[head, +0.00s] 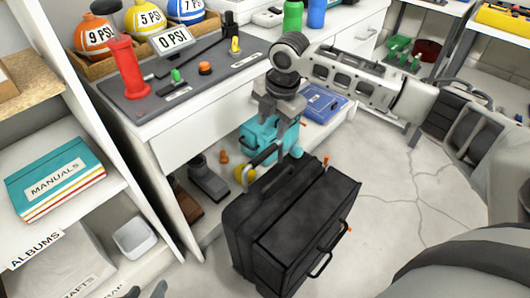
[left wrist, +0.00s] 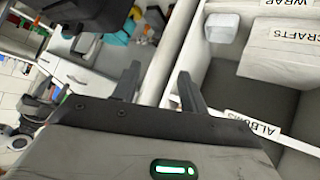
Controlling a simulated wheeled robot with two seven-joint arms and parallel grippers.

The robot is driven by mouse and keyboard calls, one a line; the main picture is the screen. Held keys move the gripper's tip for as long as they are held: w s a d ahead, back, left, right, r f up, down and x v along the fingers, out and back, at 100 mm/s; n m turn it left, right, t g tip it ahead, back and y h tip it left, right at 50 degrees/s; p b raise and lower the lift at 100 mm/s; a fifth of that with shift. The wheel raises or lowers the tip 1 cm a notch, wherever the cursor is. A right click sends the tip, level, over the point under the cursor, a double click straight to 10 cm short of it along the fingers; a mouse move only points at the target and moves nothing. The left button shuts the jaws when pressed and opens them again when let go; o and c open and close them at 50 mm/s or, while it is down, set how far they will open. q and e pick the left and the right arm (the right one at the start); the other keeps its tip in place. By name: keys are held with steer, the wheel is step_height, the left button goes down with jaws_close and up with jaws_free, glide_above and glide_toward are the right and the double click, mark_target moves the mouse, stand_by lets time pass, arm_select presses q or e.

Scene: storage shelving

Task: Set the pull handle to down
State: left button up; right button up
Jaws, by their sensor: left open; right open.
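A black suitcase (head: 290,225) stands upright on the floor, with a side handle (head: 326,262) on its right face. In the left wrist view the left gripper (left wrist: 157,85) is open and empty. A dark body, probably the suitcase (left wrist: 85,12), is at the top left.
White shelving with manuals (head: 55,175) and a white bin (head: 137,237) stands at the left.

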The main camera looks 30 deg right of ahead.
mark_target(267, 157)
steer(key=f+b, duration=0.1)
steer(key=f, duration=0.2)
steer(key=w+f+b, duration=0.1)
steer(key=f, duration=0.2)
steer(key=f+b, duration=0.1)
steer(key=f, duration=0.3)
steer(key=shift+w+a, duration=0.4)
arm_select(q)
steer(key=shift+w+d+r+t+h, duration=0.1)
steer(key=shift+d+r+t+h, duration=0.2)
steer(key=shift+r, duration=0.3)
steer(key=shift+w+d+r+t+h, duration=0.1)
steer(key=shift+d+r+t+h, duration=0.05)
steer(key=shift+r+t, duration=0.35)
steer(key=shift+w+d+r+t+h, duration=0.1)
steer(key=shift+d+r+t+h, duration=0.2)
steer(key=shift+r, duration=0.35)
arm_select(e)
steer(key=shift+w+f, duration=0.15)
steer(key=shift+f, duration=0.45)
jaws_close()
step_height(267, 157, down, 4)
steer(key=shift+f+b, duration=0.15)
steer(key=shift+b, duration=0.4)
arm_select(q)
steer(key=shift+r+t, duration=0.3)
steer(key=shift+r, duration=0.1)
arm_select(e)
steer(key=shift+f, duration=0.1)
